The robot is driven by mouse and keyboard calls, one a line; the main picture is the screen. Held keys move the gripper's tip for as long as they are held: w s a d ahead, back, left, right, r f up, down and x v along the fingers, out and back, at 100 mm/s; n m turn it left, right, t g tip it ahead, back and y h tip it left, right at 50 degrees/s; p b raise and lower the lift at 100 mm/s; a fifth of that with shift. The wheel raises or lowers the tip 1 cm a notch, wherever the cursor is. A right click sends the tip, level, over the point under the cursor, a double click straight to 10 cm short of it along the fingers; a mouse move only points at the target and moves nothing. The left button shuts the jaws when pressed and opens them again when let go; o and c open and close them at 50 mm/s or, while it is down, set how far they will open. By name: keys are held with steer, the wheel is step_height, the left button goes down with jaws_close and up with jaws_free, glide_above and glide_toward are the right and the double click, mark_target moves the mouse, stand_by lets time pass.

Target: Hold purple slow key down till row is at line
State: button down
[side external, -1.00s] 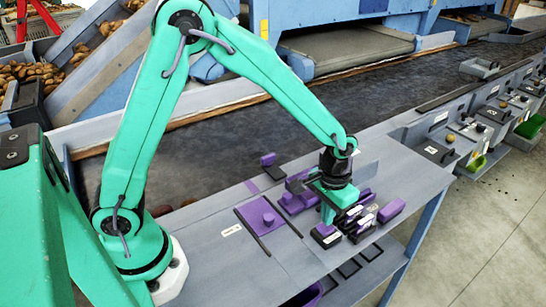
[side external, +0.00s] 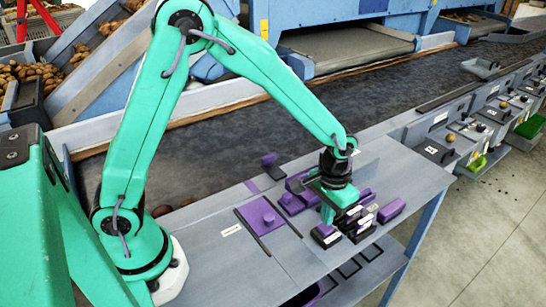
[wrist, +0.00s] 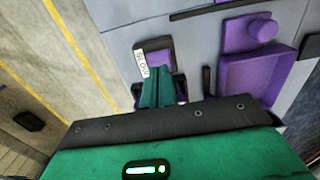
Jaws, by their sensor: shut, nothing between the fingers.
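The purple slow key (wrist: 163,52), with a white label reading SLOW, shows in the wrist view just beyond my fingertips. In the side external view the slow key (side external: 325,231) is at the front of a cluster of purple and black keys on the grey bench. My gripper (side external: 327,217) is shut and empty, pointing down with its tips at this key. The closed fingers also show in the wrist view (wrist: 161,88). Contact and how far the key is pressed cannot be told. A purple strip (side external: 251,186) lies at the bench edge beside the dark belt (side external: 240,140). Potatoes (side external: 160,211) show on the belt, partly behind my arm.
A purple plate with a round knob (side external: 264,216) sits between black rails left of the keys. More purple-topped keys (side external: 391,210) stand close on the right. A purple block (side external: 268,159) stands at the belt side. The bench left of the plate is mostly clear.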

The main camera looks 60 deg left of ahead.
steer(key=shift+f, duration=1.1)
stand_by(2.1)
steer(key=shift+r, duration=3.55)
steer(key=s+a+r+t, duration=0.5)
steer(key=s+a+r, duration=0.8)
steer(key=s, duration=0.4)
steer(key=shift+r+t, duration=0.3)
steer(key=shift+r, duration=0.55)
